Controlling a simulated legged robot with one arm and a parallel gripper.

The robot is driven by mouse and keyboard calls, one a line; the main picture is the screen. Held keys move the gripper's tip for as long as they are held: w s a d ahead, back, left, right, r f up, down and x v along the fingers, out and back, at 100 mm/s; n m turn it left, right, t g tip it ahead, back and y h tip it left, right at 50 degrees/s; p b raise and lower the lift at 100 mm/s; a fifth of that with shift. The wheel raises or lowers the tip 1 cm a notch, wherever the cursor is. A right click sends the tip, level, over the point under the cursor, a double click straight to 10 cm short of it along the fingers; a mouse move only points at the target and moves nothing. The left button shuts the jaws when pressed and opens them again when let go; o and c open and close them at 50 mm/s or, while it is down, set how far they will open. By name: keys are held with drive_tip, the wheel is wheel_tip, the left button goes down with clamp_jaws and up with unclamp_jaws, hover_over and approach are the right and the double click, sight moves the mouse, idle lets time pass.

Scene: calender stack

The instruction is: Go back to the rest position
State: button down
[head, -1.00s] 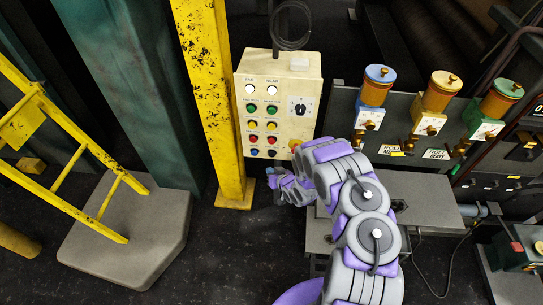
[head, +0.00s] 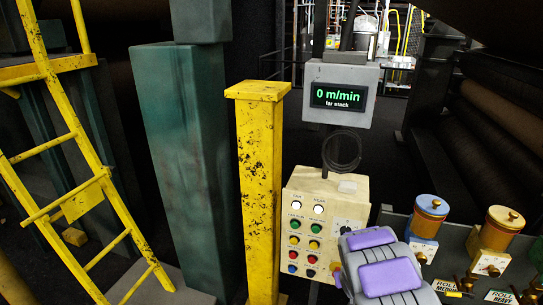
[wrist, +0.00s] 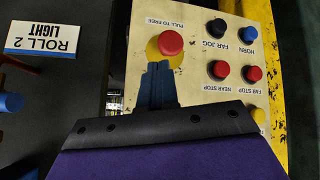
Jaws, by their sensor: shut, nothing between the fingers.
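My gripper (wrist: 158,70) is in the wrist view, its dark blue fingers together with nothing between them. The fingertips overlap the yellow disc under a red mushroom button (wrist: 171,43) marked PULL TO FREE; I cannot tell whether they touch. The button sits on a cream control panel (wrist: 198,85), which appears upside down here. In the head view the same control box (head: 354,188) stands right of the yellow post, and my purple and grey arm covers its lower right corner.
A yellow post (head: 259,180) and green column (head: 180,150) stand left of the box, with a yellow ladder (head: 75,150) further left. A display (head: 338,97) reads 0 m/min, far stack. Oilers with blue (head: 427,222) and yellow (head: 497,236) tops stand on the right.

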drive_tip(key=s+r+m+g+h, duration=0.2)
drive_tip(key=s+r+g, duration=0.3)
drive_tip(key=s+r, duration=1.25)
drive_tip(key=s+a+r+g+y, duration=0.1)
drive_tip(key=s+a+r, duration=0.3)
drive_tip(key=s, duration=0.6)
drive_tip(key=s+a+r+g+y, duration=0.1)
drive_tip(key=s+a+r+g, duration=0.1)
drive_tip(key=s, duration=0.9)
drive_tip(key=s+a+r+n+g+y, duration=0.1)
drive_tip(key=s+a+r, duration=0.4)
drive_tip(key=s, duration=0.5)
drive_tip(key=shift+s+a+r+g, duration=0.15)
drive_tip(key=shift+a+r+g, duration=0.25)
drive_tip(key=shift+a, duration=0.45)
drive_tip(key=shift+d+f, duration=0.15)
